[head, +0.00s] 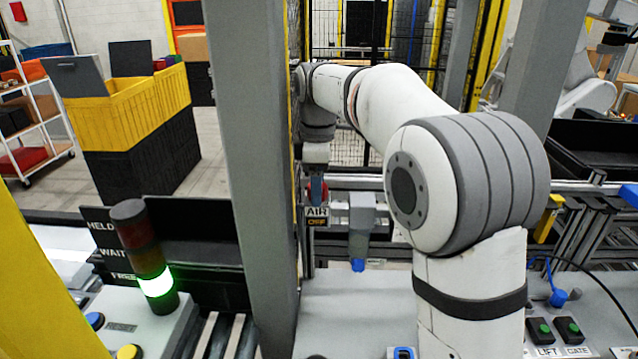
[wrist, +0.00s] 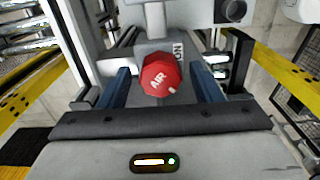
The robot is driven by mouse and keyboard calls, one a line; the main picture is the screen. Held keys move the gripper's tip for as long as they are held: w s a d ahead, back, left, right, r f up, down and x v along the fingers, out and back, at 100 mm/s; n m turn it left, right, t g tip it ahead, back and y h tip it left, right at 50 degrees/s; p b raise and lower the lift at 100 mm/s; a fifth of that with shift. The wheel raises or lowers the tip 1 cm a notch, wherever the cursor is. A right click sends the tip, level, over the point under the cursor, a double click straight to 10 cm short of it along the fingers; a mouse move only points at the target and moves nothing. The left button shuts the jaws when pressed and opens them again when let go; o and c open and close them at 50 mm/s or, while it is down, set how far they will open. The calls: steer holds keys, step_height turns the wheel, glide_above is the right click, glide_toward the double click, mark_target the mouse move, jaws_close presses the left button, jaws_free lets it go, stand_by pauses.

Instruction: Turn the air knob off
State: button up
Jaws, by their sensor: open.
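The red air knob (wrist: 160,76) is a faceted red cap marked AIR, near the middle of the wrist view. My gripper (wrist: 161,83) is open, with one blue finger on each side of the knob and a visible gap on both sides. In the head view my gripper (head: 317,190) points down in front of the knob, which shows only as a sliver of red. Below it is a sign (head: 317,214) reading AIR and OFF. In the wrist view a white plate (wrist: 178,52) with dark letters shows partly behind the knob.
A grey post (head: 245,150) stands close to the left of my gripper. A grey fixture with a blue tip (head: 360,225) stands just right of the sign. A lit signal tower (head: 145,255) glows green at the left. Push buttons (head: 555,330) sit at the lower right.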

steer(key=shift+r, duration=3.9)
